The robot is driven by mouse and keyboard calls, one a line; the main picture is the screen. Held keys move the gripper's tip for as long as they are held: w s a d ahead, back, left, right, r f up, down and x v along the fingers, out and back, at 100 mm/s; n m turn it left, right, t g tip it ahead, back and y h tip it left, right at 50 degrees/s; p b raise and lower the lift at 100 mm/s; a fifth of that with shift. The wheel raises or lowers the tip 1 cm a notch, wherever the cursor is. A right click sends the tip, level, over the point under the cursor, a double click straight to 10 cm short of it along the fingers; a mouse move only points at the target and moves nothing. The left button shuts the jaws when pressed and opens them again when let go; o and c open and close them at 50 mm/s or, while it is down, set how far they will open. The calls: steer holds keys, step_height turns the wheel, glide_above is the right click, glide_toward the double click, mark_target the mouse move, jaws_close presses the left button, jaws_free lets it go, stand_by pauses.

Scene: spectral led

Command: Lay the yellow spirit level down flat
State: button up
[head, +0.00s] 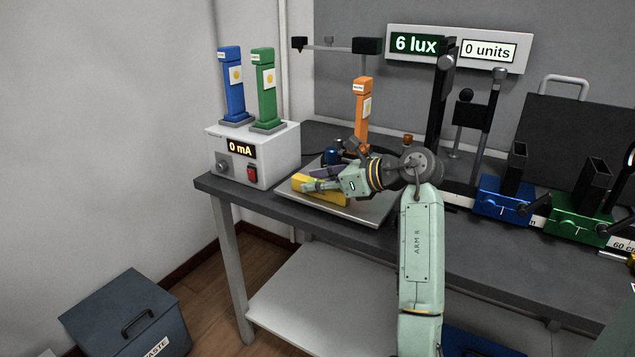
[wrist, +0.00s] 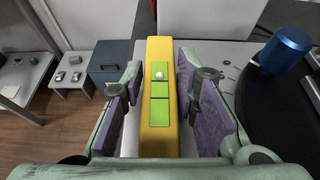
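The yellow spirit level (head: 326,194) is at the front left of a pale board (head: 352,213) on the dark bench. In the wrist view the long yellow level (wrist: 158,48) runs away from me, with green windows and a pale bubble-like spot facing the camera. My gripper (head: 312,184) is low over the level and hides part of it. In the wrist view my gripper (wrist: 159,72) is open, with a purple-padded finger on each side of the level. Small gaps show beside it; contact at the fingertips is unclear. The level's underside is hidden.
Behind my gripper stand an orange post (head: 362,108) and a dark blue cylinder (head: 332,155), which also shows in the wrist view (wrist: 286,50). A white meter box (head: 254,152) is to the left, carrying blue and green posts. Blue and green carriages are on the right.

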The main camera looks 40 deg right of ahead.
steer(key=o, duration=0.3)
